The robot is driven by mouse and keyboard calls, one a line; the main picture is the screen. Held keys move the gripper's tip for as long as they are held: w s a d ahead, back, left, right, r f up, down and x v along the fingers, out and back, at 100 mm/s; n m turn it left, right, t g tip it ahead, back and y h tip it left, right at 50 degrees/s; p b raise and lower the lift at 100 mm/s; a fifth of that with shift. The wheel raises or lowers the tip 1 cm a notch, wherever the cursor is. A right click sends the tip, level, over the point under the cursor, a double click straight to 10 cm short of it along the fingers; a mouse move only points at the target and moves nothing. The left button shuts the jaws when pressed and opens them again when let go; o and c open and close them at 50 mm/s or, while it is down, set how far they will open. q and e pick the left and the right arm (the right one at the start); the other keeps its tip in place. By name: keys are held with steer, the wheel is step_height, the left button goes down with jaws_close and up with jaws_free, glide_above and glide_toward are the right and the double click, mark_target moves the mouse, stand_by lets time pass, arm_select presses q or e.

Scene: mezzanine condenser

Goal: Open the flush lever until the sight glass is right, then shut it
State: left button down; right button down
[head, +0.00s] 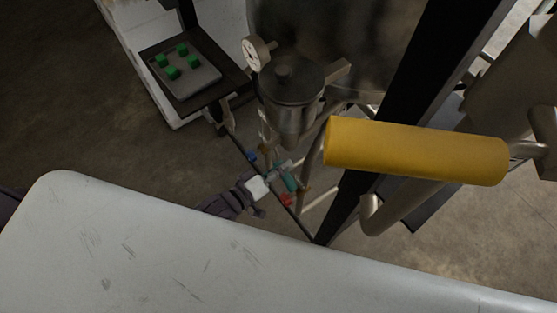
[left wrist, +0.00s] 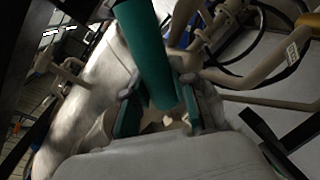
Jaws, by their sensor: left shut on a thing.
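The flush lever has a teal, round grip (left wrist: 147,50), which runs down between my left gripper's fingers in the left wrist view. My left gripper (left wrist: 168,112) is shut on this grip, with a teal-padded finger on each side. In the head view my left gripper (head: 283,178) is small and far down, at the pipework below a metal pot (head: 291,95). The teal grip is partly hidden there by the fingers. I cannot make out the sight glass or its level in either view. My right gripper is not in view.
A round dial gauge (head: 256,54) stands beside the pot. A blue part (head: 252,155) and a red part (head: 286,200) are close to my left gripper. A thick yellow cylinder (head: 415,151) crosses the right side. A tray with several green blocks (head: 190,83) is at upper left.

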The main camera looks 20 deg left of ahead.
arm_select(q)
steer(key=n, duration=0.1)
steer(key=r+n, duration=0.1)
steer(key=r+n+p, duration=0.1)
steer(key=shift+s+d+g+h, duration=0.25)
steer(key=shift+d+g+h, duration=0.05)
steer(key=shift+r+n+g+h, duration=0.35)
steer(key=shift+r+n, duration=0.45)
steer(key=shift+n, duration=0.3)
steer(key=shift+d, duration=0.1)
steer(key=c, duration=0.9)
jaws_free()
steer(key=v, duration=1.2)
